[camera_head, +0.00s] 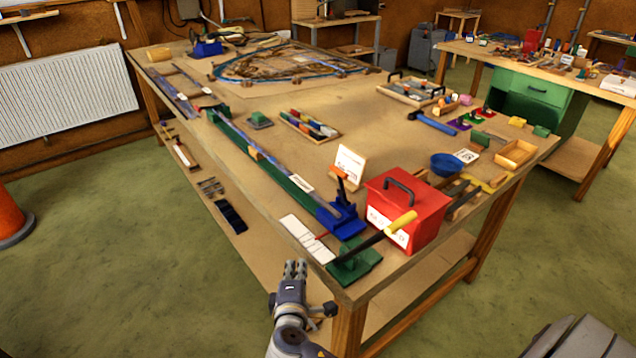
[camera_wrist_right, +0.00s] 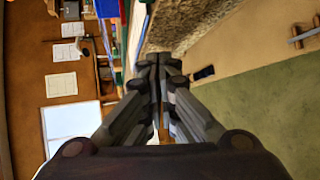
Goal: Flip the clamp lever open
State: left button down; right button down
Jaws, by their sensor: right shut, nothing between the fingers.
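A blue clamp (camera_head: 341,220) stands on the workbench near its front corner, at one end of a long green rail with a grey strip. A dark lever with an orange-red part (camera_head: 341,183) rises steeply from it. Beside it, a green block (camera_head: 353,262) carries a dark bar with a yellow handle (camera_head: 401,223), slanting up to the right. I cannot tell for certain which is the clamp lever. My right gripper (camera_head: 295,267) is shut and empty, left of the bench corner and apart from both. In the right wrist view its fingers (camera_wrist_right: 159,65) are together. My left gripper is not in view.
A red toolbox (camera_head: 406,207) stands right behind the yellow handle. A white card (camera_head: 350,164) stands behind the clamp, and white labels (camera_head: 306,238) lie along the bench's left edge. A lower shelf (camera_head: 225,197) holds small items. Open floor (camera_head: 120,270) lies to the left.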

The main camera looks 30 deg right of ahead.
aim_at(342, 188)
notch_tip(342, 188, up, 17)
jog(key=s+d+m+t+h, duration=0.1)
jog(key=s+m+t+h, duration=0.1)
jog(key=h, duration=0.2)
jog(key=s+d+p+x, duration=0.2)
jog(key=p+x, duration=0.2)
jog(key=x, duration=0.8)
jog(key=shift+w+d+p, duration=0.35)
jog(key=shift+d+p, duration=0.05)
jog(key=shift+d, duration=0.05)
jog(key=d, duration=0.1)
jog(key=d+r+p, duration=0.1)
jog(key=d, duration=0.1)
jog(key=shift+w+d+r+m+g, duration=0.15)
jog(key=shift+w+r+m+g, duration=0.05)
jog(key=shift+r+m+g, duration=0.2)
